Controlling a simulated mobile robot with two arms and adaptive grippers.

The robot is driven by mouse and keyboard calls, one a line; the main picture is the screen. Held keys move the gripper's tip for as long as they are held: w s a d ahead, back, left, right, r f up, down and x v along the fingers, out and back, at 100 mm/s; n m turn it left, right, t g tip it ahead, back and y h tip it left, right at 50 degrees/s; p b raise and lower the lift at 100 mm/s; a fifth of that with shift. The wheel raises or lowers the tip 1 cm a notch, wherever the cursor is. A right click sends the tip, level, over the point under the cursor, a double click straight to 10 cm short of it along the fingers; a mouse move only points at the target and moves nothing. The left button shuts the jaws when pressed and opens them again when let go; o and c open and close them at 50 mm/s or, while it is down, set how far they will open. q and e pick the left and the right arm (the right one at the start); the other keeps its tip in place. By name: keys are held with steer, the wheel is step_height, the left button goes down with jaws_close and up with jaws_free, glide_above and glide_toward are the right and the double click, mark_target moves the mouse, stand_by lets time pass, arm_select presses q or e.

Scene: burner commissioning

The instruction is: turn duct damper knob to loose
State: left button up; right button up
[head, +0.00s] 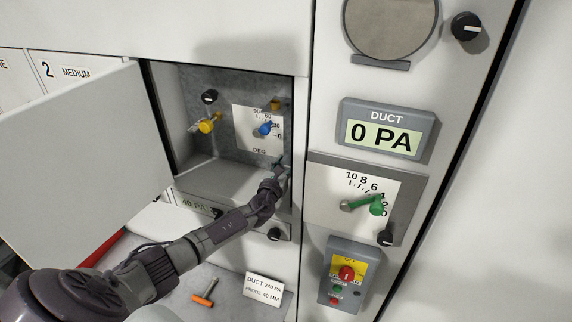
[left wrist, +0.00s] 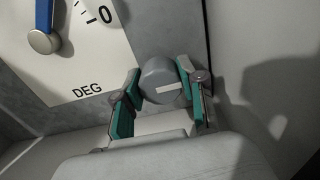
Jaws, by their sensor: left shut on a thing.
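My left gripper (head: 281,170) reaches into the open cabinet at its lower right, below the DEG dial plate (head: 250,117). In the left wrist view its green-padded fingers (left wrist: 162,88) are shut around a round grey knob (left wrist: 160,75) with a white mark on its face. That knob is hidden behind the gripper in the head view, and no label on it shows. To the right, outside the cabinet, a dial with a green lever (head: 376,205) sits under the DUCT display (head: 386,136) reading 0 PA. A black knob (head: 386,235) is beside that dial. My right gripper is not in view.
The cabinet door (head: 85,140) stands open at the left. A yellow valve handle (head: 206,126) and a black knob (head: 209,97) are inside. Below right is a red-knob switch box (head: 345,275). An orange-handled tool (head: 204,296) and a card (head: 263,288) are below.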

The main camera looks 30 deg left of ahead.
arm_select(q)
steer(key=shift+c, duration=0.7)
steer(key=n+b, duration=0.2)
steer(key=n, duration=0.1)
steer(key=shift+f+b, duration=0.2)
steer(key=shift+b, duration=0.2)
steer(key=n+b, duration=0.2)
steer(key=n, duration=0.3)
steer(key=n+b, duration=0.1)
steer(key=n, duration=0.3)
steer(key=shift+r+n+b, duration=0.1)
steer(key=shift+n+b, duration=0.2)
steer(key=shift+b, duration=0.05)
steer(key=n, duration=0.5)
steer(key=shift+a+b, duration=0.1)
steer(key=shift+b, duration=0.3)
steer(key=shift+n, duration=0.3)
